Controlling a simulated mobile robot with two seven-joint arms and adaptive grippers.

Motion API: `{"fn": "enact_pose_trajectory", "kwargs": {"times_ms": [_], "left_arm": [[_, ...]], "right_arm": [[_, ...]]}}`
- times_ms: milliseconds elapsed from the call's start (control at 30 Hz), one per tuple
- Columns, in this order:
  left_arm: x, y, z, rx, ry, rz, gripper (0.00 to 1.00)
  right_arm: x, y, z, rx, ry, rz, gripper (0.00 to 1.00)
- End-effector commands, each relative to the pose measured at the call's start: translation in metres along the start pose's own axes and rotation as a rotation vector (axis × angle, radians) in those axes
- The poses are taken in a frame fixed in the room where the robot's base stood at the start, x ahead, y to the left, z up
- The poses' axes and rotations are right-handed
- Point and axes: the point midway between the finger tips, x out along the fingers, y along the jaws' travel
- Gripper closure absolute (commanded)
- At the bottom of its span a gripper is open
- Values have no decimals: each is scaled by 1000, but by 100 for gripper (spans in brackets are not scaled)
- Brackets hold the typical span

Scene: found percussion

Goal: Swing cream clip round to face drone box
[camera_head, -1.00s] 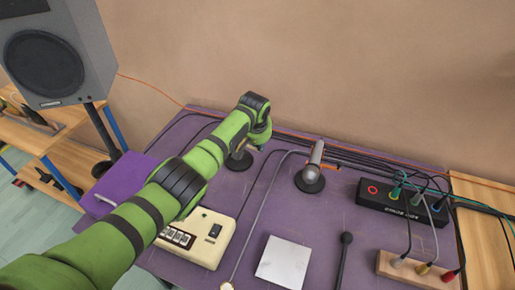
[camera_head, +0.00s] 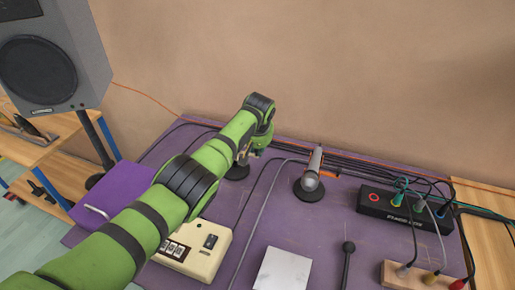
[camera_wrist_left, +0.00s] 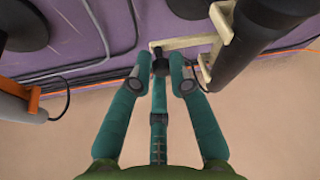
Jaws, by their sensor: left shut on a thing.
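The cream clip (camera_wrist_left: 212,42) shows in the left wrist view as a pale bar with a bracket around a dark cylinder (camera_wrist_left: 245,50). My left gripper (camera_wrist_left: 160,72) has teal fingers closed in at the free end of the cream bar; the exact contact is partly hidden. In the head view my left gripper (camera_head: 260,140) is at the back of the purple table, above a round black base (camera_head: 237,172), and my arm hides most of the clip. The drone box (camera_head: 373,206), black with a red ring and plugged cables, stands to the right. My right gripper is out of view.
A second stand with an orange clip (camera_head: 327,173) stands between my gripper and the box; its orange part also shows in the wrist view (camera_wrist_left: 36,100). Cables run along the back edge by the wall. A cream device (camera_head: 205,250) and a white plate (camera_head: 283,269) lie in front.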

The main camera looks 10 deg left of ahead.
Motion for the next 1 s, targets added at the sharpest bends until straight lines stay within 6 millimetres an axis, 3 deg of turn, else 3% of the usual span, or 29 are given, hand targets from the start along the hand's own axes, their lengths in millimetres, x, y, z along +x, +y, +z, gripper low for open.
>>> {"fn": "enact_pose_trajectory", "kwargs": {"times_ms": [33, 133, 167, 200, 667, 867, 1000], "left_arm": [[-4, -2, -9, -2, 23, -1, 100], [-4, -2, -9, -2, 23, -1, 100], [-4, -2, -9, -2, 23, -1, 77], [-5, -2, -9, -2, 23, -1, 61], [-6, 0, -4, 0, 10, 1, 59], [-22, -1, -4, 0, 12, 2, 59], [-44, -1, -4, 0, 14, 2, 59]], "right_arm": [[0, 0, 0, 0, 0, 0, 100], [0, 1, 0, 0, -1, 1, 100], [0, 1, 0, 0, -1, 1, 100], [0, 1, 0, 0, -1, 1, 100], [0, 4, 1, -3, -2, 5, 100], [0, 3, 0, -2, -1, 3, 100], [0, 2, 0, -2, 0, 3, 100]]}}
